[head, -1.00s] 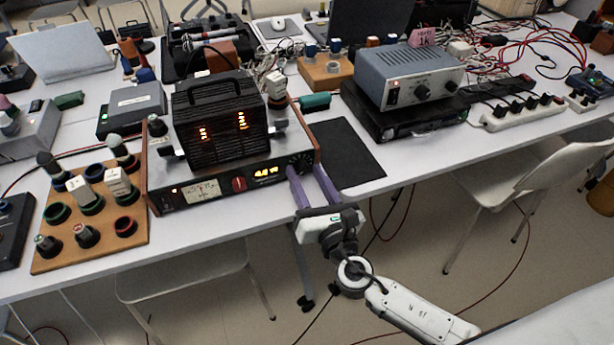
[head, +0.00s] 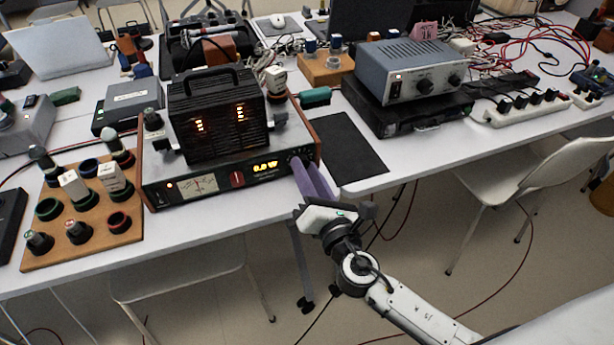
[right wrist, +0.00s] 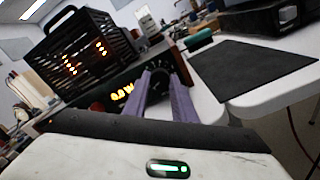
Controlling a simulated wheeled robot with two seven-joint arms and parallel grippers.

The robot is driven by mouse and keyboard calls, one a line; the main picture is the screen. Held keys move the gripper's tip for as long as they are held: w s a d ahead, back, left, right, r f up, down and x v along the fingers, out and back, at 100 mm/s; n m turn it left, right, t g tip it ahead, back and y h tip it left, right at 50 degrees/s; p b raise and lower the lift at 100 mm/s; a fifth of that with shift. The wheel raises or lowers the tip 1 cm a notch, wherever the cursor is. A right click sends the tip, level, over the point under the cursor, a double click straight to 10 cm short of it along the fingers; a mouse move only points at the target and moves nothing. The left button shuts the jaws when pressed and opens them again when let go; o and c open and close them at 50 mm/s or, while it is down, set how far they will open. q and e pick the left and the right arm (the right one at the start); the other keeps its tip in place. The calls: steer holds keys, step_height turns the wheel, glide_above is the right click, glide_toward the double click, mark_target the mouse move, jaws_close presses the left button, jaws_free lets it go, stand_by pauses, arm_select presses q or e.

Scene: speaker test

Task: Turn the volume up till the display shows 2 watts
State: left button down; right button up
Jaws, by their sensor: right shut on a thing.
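The amplifier (head: 217,190) is a wide, low unit with wooden sides at the table's front edge. Its lit display (head: 265,166) seems to read 0.0 W, though the digits are blurred; it also shows in the right wrist view (right wrist: 122,93). My right gripper (head: 301,162) reaches up to the right end of the front panel. In the right wrist view its two purple fingers (right wrist: 160,80) are shut on the dark volume knob (right wrist: 159,87), one on each side. My left gripper is in neither view.
A wooden board with several knobs (head: 90,238) lies to the left. A black mat (head: 350,160) lies to the right. A blue-grey box (head: 410,72) stands behind it.

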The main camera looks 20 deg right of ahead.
steer(key=shift+f+m, duration=0.2)
steer(key=shift+m, duration=0.3)
steer(key=m+b, duration=0.1)
steer(key=m, duration=0.1)
steer(key=shift+m+b, duration=0.3)
steer(key=shift+b, duration=0.05)
steer(key=shift+r+m+b, duration=0.1)
steer(key=shift+m+b, duration=0.35)
steer(key=shift+m, duration=0.75)
steer(key=o, duration=1)
steer(key=shift+o, duration=0.2)
